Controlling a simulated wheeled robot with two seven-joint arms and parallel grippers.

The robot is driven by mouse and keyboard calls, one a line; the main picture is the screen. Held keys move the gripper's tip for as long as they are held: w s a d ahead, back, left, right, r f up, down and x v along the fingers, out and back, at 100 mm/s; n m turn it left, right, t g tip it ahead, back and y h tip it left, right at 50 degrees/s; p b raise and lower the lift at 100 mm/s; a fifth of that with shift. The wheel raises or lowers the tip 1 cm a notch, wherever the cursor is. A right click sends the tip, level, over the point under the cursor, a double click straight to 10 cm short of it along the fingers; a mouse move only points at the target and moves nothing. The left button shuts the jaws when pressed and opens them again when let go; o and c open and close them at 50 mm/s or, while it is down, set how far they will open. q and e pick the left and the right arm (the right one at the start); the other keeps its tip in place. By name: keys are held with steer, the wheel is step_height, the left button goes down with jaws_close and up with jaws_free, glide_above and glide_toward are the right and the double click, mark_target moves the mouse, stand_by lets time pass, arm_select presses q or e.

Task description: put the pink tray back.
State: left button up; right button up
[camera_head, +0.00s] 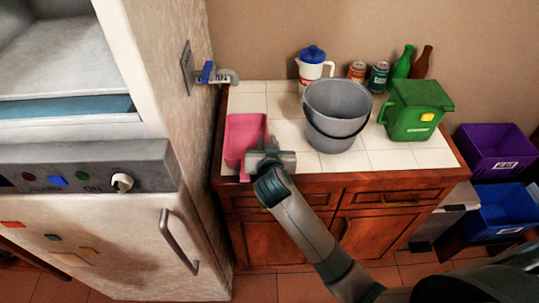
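The pink tray (245,133) is at the left end of the white tiled counter, near its front edge. It looks like a deep, open pink container. My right gripper (262,152) is at the tray's front right side, overlapping its lower part in the picture. The gripper hides part of the tray's front. I cannot see the fingertips clearly, so I cannot tell whether they are closed on the tray's wall. My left gripper is not in view.
A grey bucket (335,110) stands right of the tray, with a green bin (414,110) farther right. A jug (312,70), cans and bottles line the back. The white fridge (100,225) is at left, its upper compartment (60,65) open. Crates (494,152) stand at right.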

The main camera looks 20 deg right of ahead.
steer(key=b+v, duration=0.1)
steer(key=v, duration=0.9)
steer(key=shift+s+a+r+b, duration=0.1)
steer(key=shift+s+r+b, duration=0.05)
steer(key=shift+s+b, duration=0.2)
